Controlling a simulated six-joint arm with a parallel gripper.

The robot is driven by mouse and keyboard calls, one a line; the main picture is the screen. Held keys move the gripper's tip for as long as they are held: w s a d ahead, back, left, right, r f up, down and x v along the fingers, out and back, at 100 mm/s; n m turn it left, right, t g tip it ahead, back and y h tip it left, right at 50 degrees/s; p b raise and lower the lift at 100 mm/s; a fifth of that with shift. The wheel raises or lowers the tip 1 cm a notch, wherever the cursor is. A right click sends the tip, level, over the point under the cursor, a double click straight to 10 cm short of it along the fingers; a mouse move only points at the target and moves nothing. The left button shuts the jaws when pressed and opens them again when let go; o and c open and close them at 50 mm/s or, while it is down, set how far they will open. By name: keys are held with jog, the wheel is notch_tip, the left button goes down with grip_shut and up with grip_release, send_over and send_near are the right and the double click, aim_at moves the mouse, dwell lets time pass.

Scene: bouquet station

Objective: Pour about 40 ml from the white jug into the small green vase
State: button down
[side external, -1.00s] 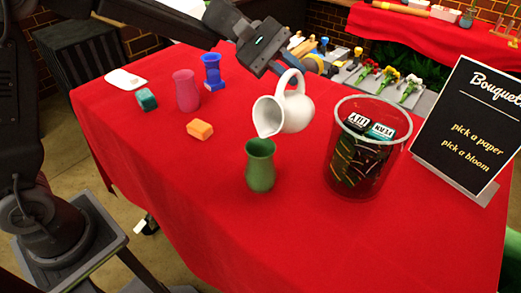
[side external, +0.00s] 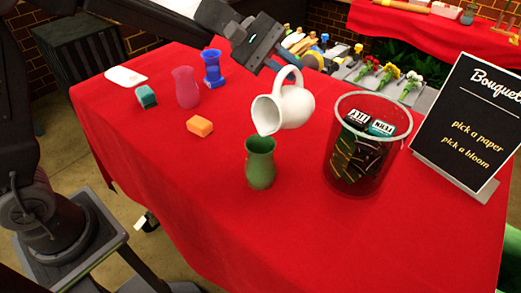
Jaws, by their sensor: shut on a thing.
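The white jug (side external: 292,106) hangs in the air, tipped to the left, with its mouth facing left and down. Its spout is just above the rim of the small green vase (side external: 260,165). The vase stands upright on the red cloth. My gripper (side external: 277,66) comes down from the upper left and is shut on the jug near its handle. The exact contact of the fingers is hard to see. I cannot make out any stream at the spout or the liquid level in the vase.
A clear bin (side external: 366,185) with packets stands close right of the jug. A sign (side external: 468,125) is farther right. A pink vase (side external: 186,88), a blue vase (side external: 212,68), an orange block (side external: 200,126) and a teal block (side external: 146,97) are left. The front cloth is clear.

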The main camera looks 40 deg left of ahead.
jog(key=shift+s+t, duration=0.3)
jog(key=shift+w+p, duration=0.35)
jog(key=shift+p, duration=0.25)
jog(key=shift+s+m+p, duration=0.15)
jog(key=shift+m+p, duration=0.25)
jog(key=shift+p, duration=0.05)
dwell(0.6)
jog(key=shift+s+r+m+t+p, duration=0.45)
jog(key=shift+s+p, duration=0.2)
jog(key=shift+p, duration=0.35)
dwell(0.9)
